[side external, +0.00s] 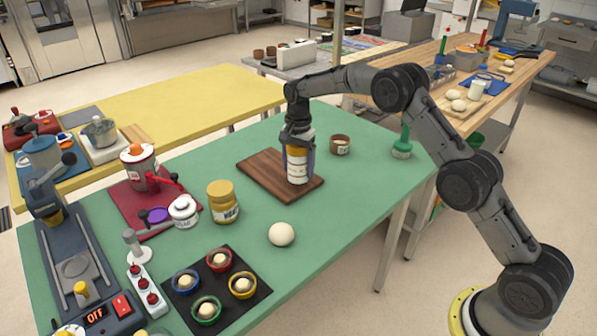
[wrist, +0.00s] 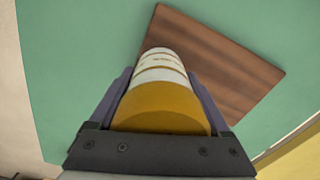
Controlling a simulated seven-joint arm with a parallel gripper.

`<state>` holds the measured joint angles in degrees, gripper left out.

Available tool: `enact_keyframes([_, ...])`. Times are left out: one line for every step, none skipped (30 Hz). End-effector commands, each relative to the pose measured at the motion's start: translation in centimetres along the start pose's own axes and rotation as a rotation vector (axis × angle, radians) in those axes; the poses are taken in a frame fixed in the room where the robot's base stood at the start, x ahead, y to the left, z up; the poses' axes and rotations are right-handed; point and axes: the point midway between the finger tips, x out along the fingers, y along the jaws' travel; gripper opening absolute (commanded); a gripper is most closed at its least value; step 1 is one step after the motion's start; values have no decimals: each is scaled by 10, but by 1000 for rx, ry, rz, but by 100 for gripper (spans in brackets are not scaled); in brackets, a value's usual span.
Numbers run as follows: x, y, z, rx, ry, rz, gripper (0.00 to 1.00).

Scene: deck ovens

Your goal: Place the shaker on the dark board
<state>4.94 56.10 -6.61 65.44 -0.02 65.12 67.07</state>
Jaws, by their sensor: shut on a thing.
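The shaker (side external: 297,166) is a white cylinder with a yellow-orange top. My gripper (side external: 299,158) is shut on it from above and holds it upright over the right part of the dark wooden board (side external: 258,176). In the wrist view the shaker (wrist: 162,100) sits between the two fingers (wrist: 160,98), its yellow top nearest the camera. The board (wrist: 225,65) shows behind it, toward the upper right. I cannot tell whether the shaker's base touches the board.
A yellow-lidded jar (side external: 223,202) and a pale dough ball (side external: 281,234) stand in front of the board on the green table (side external: 330,215). A small brown pot (side external: 340,145) stands just right of the board. A green-topped bottle (side external: 402,147) stands farther right.

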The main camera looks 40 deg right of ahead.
Motion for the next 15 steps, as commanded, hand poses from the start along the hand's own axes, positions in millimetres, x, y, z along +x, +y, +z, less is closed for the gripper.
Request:
enact_keyframes([8,1,0,0,-1,1,11])
enact_keyframes([12,0,0,0,-1,2,11])
enact_keyframes([16,0,0,0,0,1,11])
enact_keyframes([18,0,0,0,0,-1,11])
enact_keyframes([19,0,0,0,1,-1,11])
enact_keyframes([19,0,0,0,1,-2,11])
enact_keyframes([19,0,0,0,1,-2,11])
enact_keyframes([19,0,0,0,1,-2,11])
enact_keyframes([19,0,0,0,1,-2,11])
enact_keyframes([19,0,0,0,1,-2,11])
enact_keyframes([19,0,0,0,1,-2,11])
enact_keyframes([19,0,0,0,1,-2,11])
enact_keyframes([20,0,0,0,1,-2,11])
enact_keyframes([20,0,0,0,1,-1,11])
enact_keyframes([22,0,0,0,0,-1,11])
